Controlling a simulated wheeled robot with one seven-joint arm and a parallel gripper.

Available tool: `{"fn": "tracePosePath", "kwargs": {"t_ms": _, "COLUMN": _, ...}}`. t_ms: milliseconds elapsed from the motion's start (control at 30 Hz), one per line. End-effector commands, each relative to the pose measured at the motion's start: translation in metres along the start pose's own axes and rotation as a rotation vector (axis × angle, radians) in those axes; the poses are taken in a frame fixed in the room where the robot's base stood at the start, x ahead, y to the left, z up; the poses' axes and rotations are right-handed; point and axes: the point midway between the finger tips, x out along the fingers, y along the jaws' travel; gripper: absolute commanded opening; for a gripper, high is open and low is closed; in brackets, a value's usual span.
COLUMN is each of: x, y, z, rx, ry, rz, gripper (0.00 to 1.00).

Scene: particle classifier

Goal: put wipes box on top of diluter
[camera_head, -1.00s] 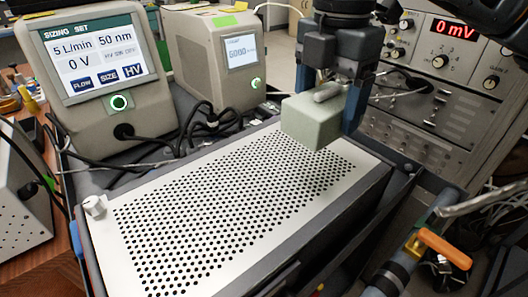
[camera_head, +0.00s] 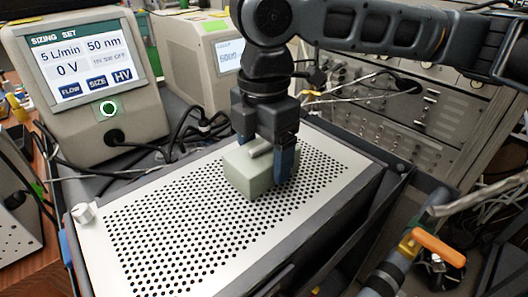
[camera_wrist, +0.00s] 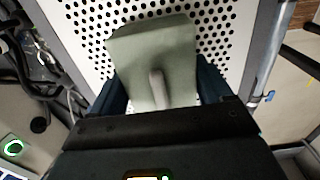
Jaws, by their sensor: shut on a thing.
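The wipes box (camera_head: 247,176) is a pale green block with a light tab on its top. My gripper (camera_head: 266,165) points down and is shut on it, with a finger on either side. In the head view the box is low over the perforated white top of a large flat unit, which I take to be the diluter (camera_head: 150,262). I cannot tell whether its underside touches the top. In the wrist view the box (camera_wrist: 170,50) is between the fingers of my gripper (camera_wrist: 163,95), with the perforated plate (camera_wrist: 88,30) behind it.
A sizing screen unit (camera_head: 70,110) stands at the back left, with a second display unit (camera_head: 190,55) beside it. Black cables (camera_head: 195,130) lie behind the perforated top. A rack (camera_head: 400,125) stands at the right. An orange-handled valve (camera_head: 438,247) is at the front right. A white knob (camera_head: 83,212) sits on the top's left corner.

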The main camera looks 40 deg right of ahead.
Motion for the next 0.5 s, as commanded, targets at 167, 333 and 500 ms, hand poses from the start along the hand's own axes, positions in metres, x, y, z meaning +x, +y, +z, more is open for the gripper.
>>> {"fn": "tracePosePath", "kwargs": {"t_ms": 167, "x": 0.0005, "y": 0.0000, "z": 0.0001, "rx": 0.000, "ry": 0.000, "rz": 0.000, "gripper": 0.44}}
{"fn": "tracePosePath", "kwargs": {"t_ms": 333, "x": 0.0028, "y": 0.0001, "z": 0.0003, "rx": 0.000, "ry": -0.001, "rz": 0.000, "gripper": 0.84}}
{"fn": "tracePosePath", "kwargs": {"t_ms": 500, "x": 0.0027, "y": 0.0000, "z": 0.0003, "rx": 0.000, "ry": -0.001, "rz": 0.000, "gripper": 1.00}}
